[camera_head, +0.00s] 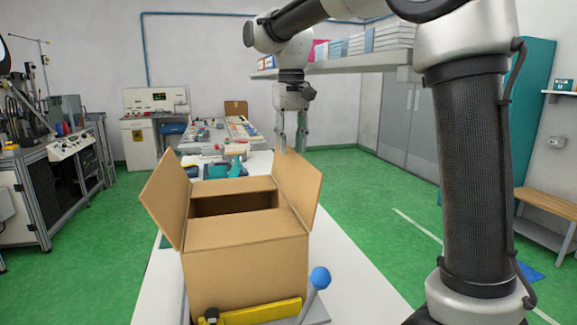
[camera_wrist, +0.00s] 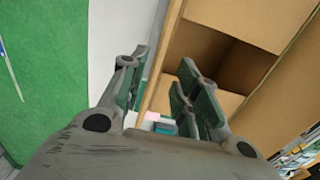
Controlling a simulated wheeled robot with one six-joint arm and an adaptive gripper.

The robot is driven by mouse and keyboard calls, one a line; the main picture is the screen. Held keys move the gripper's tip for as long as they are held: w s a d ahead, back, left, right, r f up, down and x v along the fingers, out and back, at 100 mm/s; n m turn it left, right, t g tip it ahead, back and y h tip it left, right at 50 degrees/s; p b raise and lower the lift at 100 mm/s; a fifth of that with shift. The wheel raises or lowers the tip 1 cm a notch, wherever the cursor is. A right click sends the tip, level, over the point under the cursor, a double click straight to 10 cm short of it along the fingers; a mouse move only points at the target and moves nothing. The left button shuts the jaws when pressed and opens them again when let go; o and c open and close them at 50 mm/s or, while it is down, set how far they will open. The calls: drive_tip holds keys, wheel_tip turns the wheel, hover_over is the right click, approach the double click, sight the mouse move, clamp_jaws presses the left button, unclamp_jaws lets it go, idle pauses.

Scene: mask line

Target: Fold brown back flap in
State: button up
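The brown cardboard box (camera_head: 245,262) stands on the white table, open at the top. Its left flap (camera_head: 166,197) and right flap (camera_head: 298,188) stand up, tilted outward. The front flap (camera_head: 246,230) lies over the near part of the opening. The back flap (camera_head: 232,184) shows as a lit strip at the far side; I cannot tell its exact angle. My gripper (camera_head: 291,148) is open and empty, above and behind the right flap, its tips near that flap's top edge. In the wrist view, my gripper (camera_wrist: 163,85) has its fingers apart beside the box opening (camera_wrist: 210,55).
A yellow bar (camera_head: 262,312) and a blue ball-topped lever (camera_head: 319,278) are at the box's front. Teal items (camera_head: 228,169) lie on the table behind the box. A shelf (camera_head: 345,64) with stacked packs is on the back wall.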

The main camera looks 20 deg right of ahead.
sight(291, 165)
wheel_tip(291, 165, down, 7)
drive_tip(key=shift+f, duration=0.1)
idle(0.3)
